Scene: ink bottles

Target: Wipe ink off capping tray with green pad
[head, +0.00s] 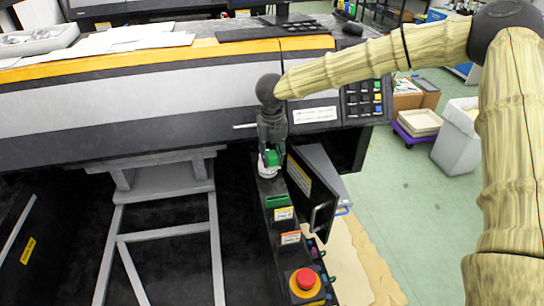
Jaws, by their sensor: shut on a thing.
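My gripper (270,150) points down over the far end of a narrow dark ledge at the machine's right side. It is shut on a small green pad (274,158), most of which the fingers hide. A small white piece (264,171) shows just below the fingers; I cannot tell whether the pad touches it. I cannot make out the capping tray or any ink on it for certain. A dark green rectangular piece (277,201) lies on the ledge, nearer than the gripper.
An open black door (308,188) stands right of the ledge. A red stop button (305,279) sits at the ledge's near end. The large printer (140,100) rises behind, with a button panel (364,98) at right. A grey frame (165,233) stands left.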

